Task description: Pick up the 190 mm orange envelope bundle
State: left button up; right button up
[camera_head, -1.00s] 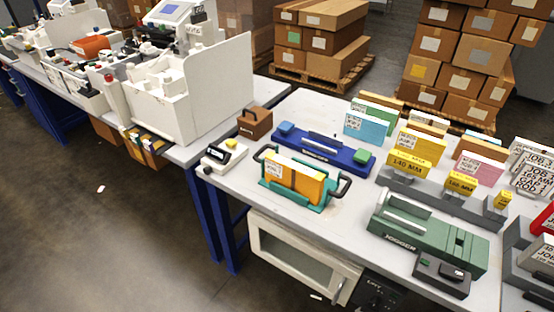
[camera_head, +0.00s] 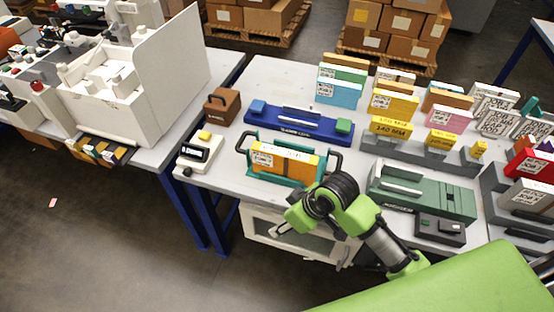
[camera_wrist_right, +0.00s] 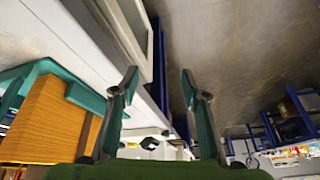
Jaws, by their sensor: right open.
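An orange envelope bundle (camera_head: 284,163) with a white label stands in a teal holder with dark side handles (camera_head: 300,187) near the front of the table. I cannot read 190 mm on it. The bundle also shows large at the left of the right wrist view (camera_wrist_right: 48,120), beside the teal holder (camera_wrist_right: 85,98). My right gripper (camera_wrist_right: 159,77) is open, with nothing between its fingers, to the right of the bundle in that view. In the head view my green right arm reaches in from the lower right, in front of the holder. My left gripper is not in view.
A blue jogger tray (camera_head: 300,124) lies behind the holder. A green jogger machine (camera_head: 425,192) and racks of labelled bundles stand right. A white device with a display (camera_head: 198,150) is at left. A white microwave-like box (camera_head: 262,226) sits below the table front.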

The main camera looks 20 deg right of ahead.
aim_at(287, 153)
jog(key=w+d+r+n, duration=0.1)
jog(key=w+d+r, duration=0.25)
jog(key=r, duration=0.35)
jog(key=w+d+r+n+g, duration=0.1)
jog(key=w+d+r+n, duration=0.1)
jog(key=w+r, duration=0.35)
jog(key=w+d+r+n, duration=0.1)
jog(key=w+d+r, duration=0.25)
jog(key=r, duration=0.35)
jog(key=p+x, duration=0.1)
jog(key=x, duration=0.7)
jog(key=shift+w+a+r+p, duration=0.1)
jog(key=shift+a+p, duration=0.15)
jog(key=shift+p, duration=0.15)
jog(key=shift+p+x, duration=0.8)
jog(key=shift+x, duration=1.85)
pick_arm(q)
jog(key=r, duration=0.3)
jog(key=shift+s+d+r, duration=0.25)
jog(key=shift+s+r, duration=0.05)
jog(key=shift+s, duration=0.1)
pick_arm(e)
jog(key=shift+w+r, duration=0.1)
jog(key=shift+w, duration=0.05)
grip_shut()
